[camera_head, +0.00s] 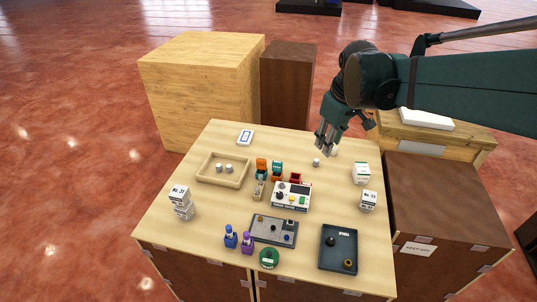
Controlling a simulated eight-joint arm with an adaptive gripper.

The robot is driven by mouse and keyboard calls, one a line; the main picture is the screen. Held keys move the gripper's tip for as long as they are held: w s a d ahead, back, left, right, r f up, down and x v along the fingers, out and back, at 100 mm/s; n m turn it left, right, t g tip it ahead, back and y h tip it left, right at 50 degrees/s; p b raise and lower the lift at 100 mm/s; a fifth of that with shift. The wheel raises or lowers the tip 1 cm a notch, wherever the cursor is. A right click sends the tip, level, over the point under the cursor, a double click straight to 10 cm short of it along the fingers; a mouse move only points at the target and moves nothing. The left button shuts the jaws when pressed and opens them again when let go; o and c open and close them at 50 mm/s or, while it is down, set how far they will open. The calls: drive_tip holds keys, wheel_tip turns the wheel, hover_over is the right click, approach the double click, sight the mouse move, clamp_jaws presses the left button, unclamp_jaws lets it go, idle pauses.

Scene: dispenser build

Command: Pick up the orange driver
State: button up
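An orange piece (261,164), which looks like the orange driver's handle, stands near the middle of the table, right of the shallow wooden tray. A teal piece of similar shape (277,168) stands just to its right. Below them are small tan and metal parts (259,187), too small to tell whether they belong to the drivers. My gripper (326,151) points down above the back of the table, right of the orange driver and apart from it. I see nothing held in it, but its finger gap is too small to judge.
A white device with knobs (290,197) and a red piece (295,177) are close by. The wooden tray (222,181) holds small pale cylinders. Blue and purple pieces, a grey board (273,243) and a dark tray (352,236) are at the front. White boxes stand at both sides.

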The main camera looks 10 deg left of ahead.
drive_tip(key=w+a+f+n+g, duration=0.1)
drive_tip(key=w+a+f+n, duration=0.1)
drive_tip(key=w+a+f, duration=0.3)
drive_tip(key=w+a+f+n+g, duration=0.15)
drive_tip(key=w+a, duration=0.25)
drive_tip(key=a, duration=0.4)
drive_tip(key=n, duration=0.5)
hover_over(261, 159)
drive_tip(key=shift+m+g+h, duration=0.25)
drive_tip(key=shift+h, duration=0.15)
wheel_tip(261, 159, down, 11)
drive_tip(key=shift+f, duration=0.1)
drive_tip(key=shift+a+f, duration=0.15)
drive_tip(key=shift+a, duration=0.05)
drive_tip(key=shift+f, duration=1.3)
drive_tip(key=shift+d+f, duration=0.15)
drive_tip(key=shift+f, duration=1.15)
drive_tip(key=shift+d+f, duration=0.1)
drive_tip(key=shift+f, duration=1.2)
clamp_jaws()
